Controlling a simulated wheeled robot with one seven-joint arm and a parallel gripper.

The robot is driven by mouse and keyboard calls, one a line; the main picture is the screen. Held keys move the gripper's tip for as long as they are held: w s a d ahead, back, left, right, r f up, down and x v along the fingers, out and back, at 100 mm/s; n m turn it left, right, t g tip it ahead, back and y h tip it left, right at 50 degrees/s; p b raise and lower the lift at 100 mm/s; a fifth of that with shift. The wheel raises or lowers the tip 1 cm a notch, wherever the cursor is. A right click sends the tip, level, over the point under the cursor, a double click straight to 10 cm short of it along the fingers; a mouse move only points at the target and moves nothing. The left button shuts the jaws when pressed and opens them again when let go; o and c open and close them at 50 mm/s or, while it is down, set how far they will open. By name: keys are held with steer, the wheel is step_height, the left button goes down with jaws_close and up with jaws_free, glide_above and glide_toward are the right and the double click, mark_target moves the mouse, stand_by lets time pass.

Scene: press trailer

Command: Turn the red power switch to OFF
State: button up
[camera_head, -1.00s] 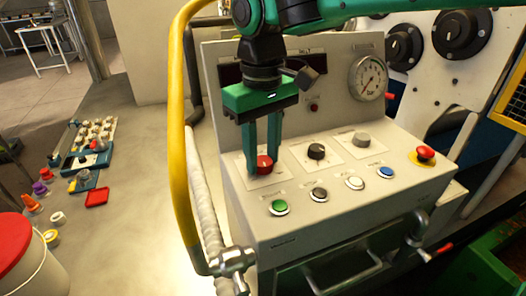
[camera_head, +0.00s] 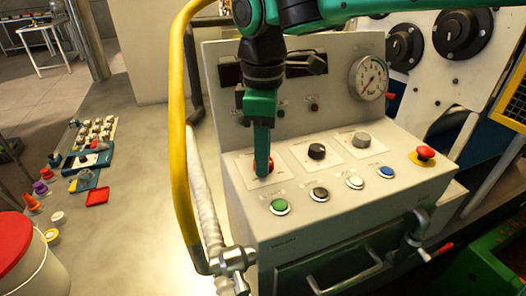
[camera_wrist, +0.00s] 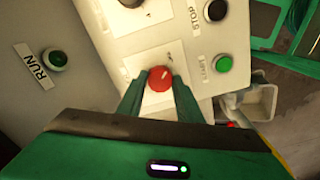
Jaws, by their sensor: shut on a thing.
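The red power switch (camera_head: 270,165) is a round knob on a white plate at the left of the sloped panel, partly hidden behind my fingers in the head view. My gripper (camera_head: 263,172) points down over it, seen edge-on there. In the wrist view, my gripper (camera_wrist: 161,85) has its two green fingers on opposite sides of the red switch (camera_wrist: 160,78), shut on it. A light pointer mark shows near the knob's edge. The small labels around the switch are too blurred to read.
A black knob (camera_head: 316,151) and a grey knob (camera_head: 361,139) stand right of the switch. A green button (camera_head: 279,207) and several others line the panel front. A red emergency button (camera_head: 425,153) is at the right. A yellow rail (camera_head: 178,130) rises close on the left.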

steer(key=shift+w+n, duration=0.15)
steer(key=shift+n, duration=0.25)
steer(key=o, duration=1)
steer(key=shift+o, duration=0.2)
steer(key=shift+r, duration=0.1)
step_height(320, 180, up, 10)
steer(key=shift+r, duration=0.25)
steer(key=shift+d, duration=0.1)
